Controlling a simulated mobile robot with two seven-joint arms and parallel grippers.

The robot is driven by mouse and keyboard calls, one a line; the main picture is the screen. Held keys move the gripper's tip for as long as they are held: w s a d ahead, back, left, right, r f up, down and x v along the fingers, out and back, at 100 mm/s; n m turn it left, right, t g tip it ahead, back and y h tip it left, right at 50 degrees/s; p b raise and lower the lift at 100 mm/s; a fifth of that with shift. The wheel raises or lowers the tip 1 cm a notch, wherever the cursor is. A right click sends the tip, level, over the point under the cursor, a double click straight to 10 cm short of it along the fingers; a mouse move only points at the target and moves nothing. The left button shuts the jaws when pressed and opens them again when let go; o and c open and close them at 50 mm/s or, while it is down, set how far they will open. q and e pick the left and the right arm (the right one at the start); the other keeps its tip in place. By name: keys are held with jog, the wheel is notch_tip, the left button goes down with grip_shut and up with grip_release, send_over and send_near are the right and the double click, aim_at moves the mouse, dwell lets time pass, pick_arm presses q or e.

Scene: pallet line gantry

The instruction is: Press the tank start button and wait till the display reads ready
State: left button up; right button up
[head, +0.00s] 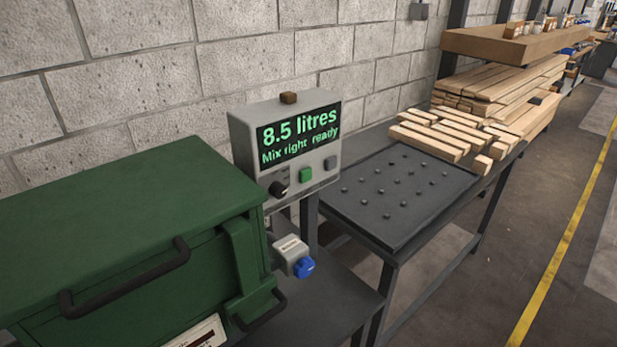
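A grey control box (240,137) stands upright against the block wall. Its dark display (299,134) shows green text reading "8.5 litres" and "Mix right ready". Below the display are a green square button (305,176), a black knob (278,189) and a dark grey square button (330,163). I cannot read which button is the tank start button. Neither of my grippers shows in the head view.
A green tank or chest (120,210) with black handles fills the lower left. A small white box with a blue knob (303,267) sits beside it. A dark ball-studded table (395,190) and stacked timber (500,85) are to the right. Floor with a yellow line (567,240) is clear.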

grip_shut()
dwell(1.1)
